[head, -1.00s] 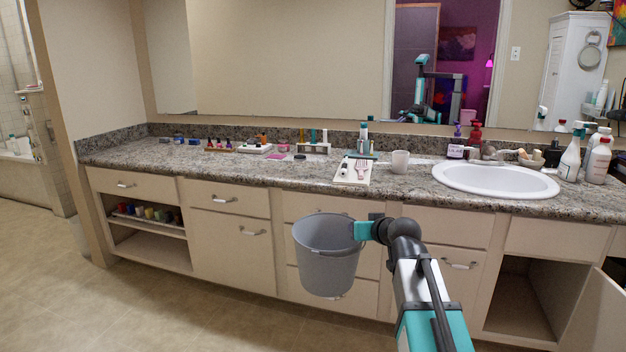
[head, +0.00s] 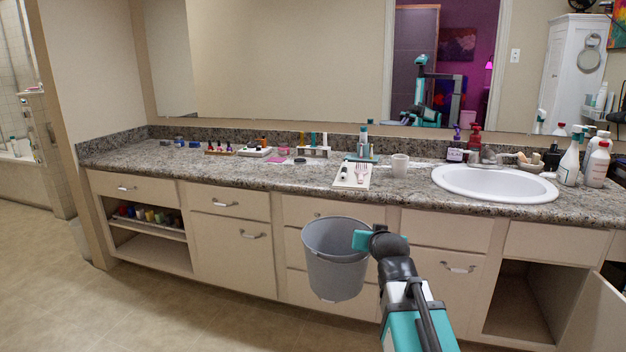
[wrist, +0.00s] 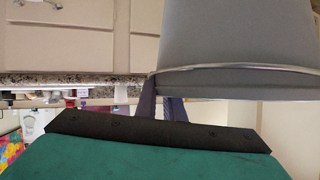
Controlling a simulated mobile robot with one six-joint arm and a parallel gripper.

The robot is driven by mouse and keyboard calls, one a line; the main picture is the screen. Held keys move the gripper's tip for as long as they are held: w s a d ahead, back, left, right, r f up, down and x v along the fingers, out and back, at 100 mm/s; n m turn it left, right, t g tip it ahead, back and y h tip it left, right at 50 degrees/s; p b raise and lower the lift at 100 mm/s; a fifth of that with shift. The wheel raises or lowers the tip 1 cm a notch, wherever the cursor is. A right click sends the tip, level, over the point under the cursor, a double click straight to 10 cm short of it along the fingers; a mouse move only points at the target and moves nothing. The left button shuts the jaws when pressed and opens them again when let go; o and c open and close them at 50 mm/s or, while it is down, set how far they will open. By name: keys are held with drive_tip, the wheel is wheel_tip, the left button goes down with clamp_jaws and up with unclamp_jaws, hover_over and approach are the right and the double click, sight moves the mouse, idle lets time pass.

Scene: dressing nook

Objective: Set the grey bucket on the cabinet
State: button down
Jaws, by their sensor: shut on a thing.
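The grey bucket (head: 335,262) hangs upright in front of the cabinet's drawers, with its rim below the countertop edge. My gripper (head: 364,240) is shut on the right side of the bucket near its rim. The fingertips are partly hidden in the head view. In the wrist view the bucket (wrist: 235,40) fills the upper right and appears upside down. The cabinet (head: 233,250) runs along the wall under a granite countertop (head: 255,178).
The left part of the top has bare patches. A cabinet door (head: 598,315) stands open at the right. An open shelf (head: 150,250) is at the left.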

wheel_tip(320, 180, up, 26)
drive_tip(key=p, duration=2.5)
drive_tip(key=shift+r+p, duration=0.25)
drive_tip(key=shift+p, duration=0.1)
drive_tip(key=shift+a, duration=0.25)
drive_tip(key=shift+s+f, duration=0.1)
drive_tip(key=shift+f, duration=0.05)
wheel_tip(320, 180, down, 6)
drive_tip(key=s, duration=0.1)
drive_tip(key=shift+s, duration=0.3)
drive_tip(key=shift+s+f, duration=0.1)
